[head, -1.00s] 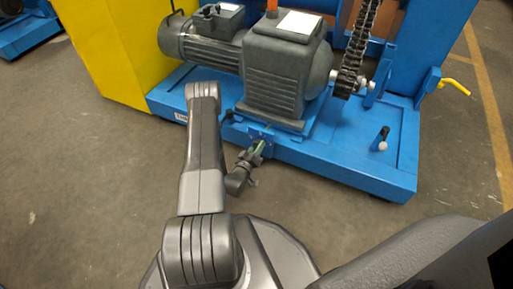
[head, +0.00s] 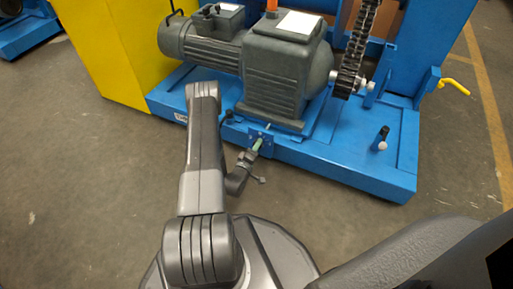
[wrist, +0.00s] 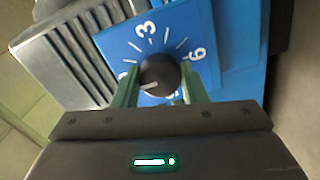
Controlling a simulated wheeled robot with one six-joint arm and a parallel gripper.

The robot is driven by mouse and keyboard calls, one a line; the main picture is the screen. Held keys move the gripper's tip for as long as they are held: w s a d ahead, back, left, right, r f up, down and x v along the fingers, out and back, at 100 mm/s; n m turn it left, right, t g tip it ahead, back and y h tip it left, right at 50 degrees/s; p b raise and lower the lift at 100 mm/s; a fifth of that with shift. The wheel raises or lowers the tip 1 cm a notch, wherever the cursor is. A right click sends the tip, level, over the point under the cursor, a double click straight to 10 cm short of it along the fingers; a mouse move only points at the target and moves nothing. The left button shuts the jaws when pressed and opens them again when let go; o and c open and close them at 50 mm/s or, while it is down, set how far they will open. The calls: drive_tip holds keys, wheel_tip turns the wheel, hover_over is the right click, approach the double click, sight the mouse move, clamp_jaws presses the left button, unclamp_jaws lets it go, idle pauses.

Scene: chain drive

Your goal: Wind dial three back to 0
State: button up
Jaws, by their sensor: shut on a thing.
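The dial is a dark round knob (wrist: 162,76) on a blue plate (wrist: 122,42). The plate has white tick marks, a 3 (wrist: 146,30) at the top and what looks like a 6 (wrist: 197,55) at the right. A mark at the left is mostly hidden by a finger. The knob's white pointer line points left and slightly down, towards that mark. My gripper (wrist: 160,80) has its green fingers on either side of the knob and is shut on it. In the head view, my gripper (head: 256,145) is at the front plate (head: 262,134) of the blue base; the knob is hidden there.
A dark grey gear motor (head: 280,75) stands on the blue base (head: 340,165) above the plate. A black chain (head: 352,60) runs up at the right. A small handle (head: 383,135) sticks up on the base. The floor in front is clear.

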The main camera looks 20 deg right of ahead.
idle(0.4)
drive_tip(key=o, duration=1)
drive_tip(key=shift+c, duration=0.2)
